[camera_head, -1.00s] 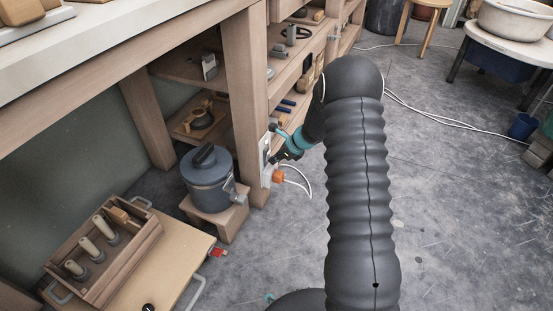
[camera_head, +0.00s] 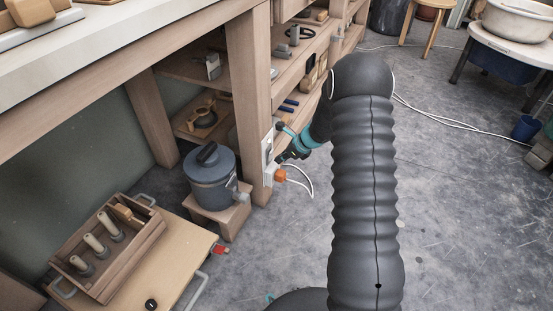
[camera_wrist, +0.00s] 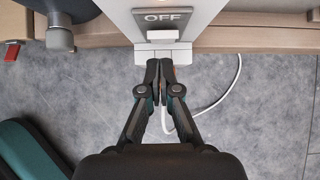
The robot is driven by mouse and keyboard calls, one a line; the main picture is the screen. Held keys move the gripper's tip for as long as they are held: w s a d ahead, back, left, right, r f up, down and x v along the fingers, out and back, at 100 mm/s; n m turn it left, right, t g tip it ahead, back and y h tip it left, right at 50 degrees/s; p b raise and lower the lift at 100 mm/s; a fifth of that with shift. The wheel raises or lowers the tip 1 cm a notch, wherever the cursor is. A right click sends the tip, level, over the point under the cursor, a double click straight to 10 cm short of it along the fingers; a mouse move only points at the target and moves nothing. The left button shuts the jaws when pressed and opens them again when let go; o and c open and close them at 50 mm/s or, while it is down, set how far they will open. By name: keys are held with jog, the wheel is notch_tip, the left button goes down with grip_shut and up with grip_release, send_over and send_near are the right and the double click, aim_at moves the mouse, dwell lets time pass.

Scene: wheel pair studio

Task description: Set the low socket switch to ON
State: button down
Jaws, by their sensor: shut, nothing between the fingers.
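The low socket switch unit (camera_head: 267,146) is a pale box on the side of a wooden bench post. In the wrist view it has a grey plate reading OFF (camera_wrist: 163,17) with a white switch piece (camera_wrist: 163,36) just below the word. My gripper (camera_wrist: 159,66) is shut and empty, its fingertips just below the box's lower white edge in the picture. I cannot tell whether they touch it. An orange plug (camera_head: 280,175) with a white cable sits below the box.
A grey lidded pot (camera_head: 209,178) stands on a wooden block left of the post. A wooden tray of handled tools (camera_head: 120,258) rests on a low board at the lower left. Shelves flank the post. The grey floor to the right is mostly clear.

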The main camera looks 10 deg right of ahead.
jog(key=s+d+r+p, duration=0.1)
jog(key=s+d+r, duration=0.4)
jog(key=d, duration=0.3)
jog(key=shift+s+d, duration=0.25)
jog(key=shift+s, duration=0.25)
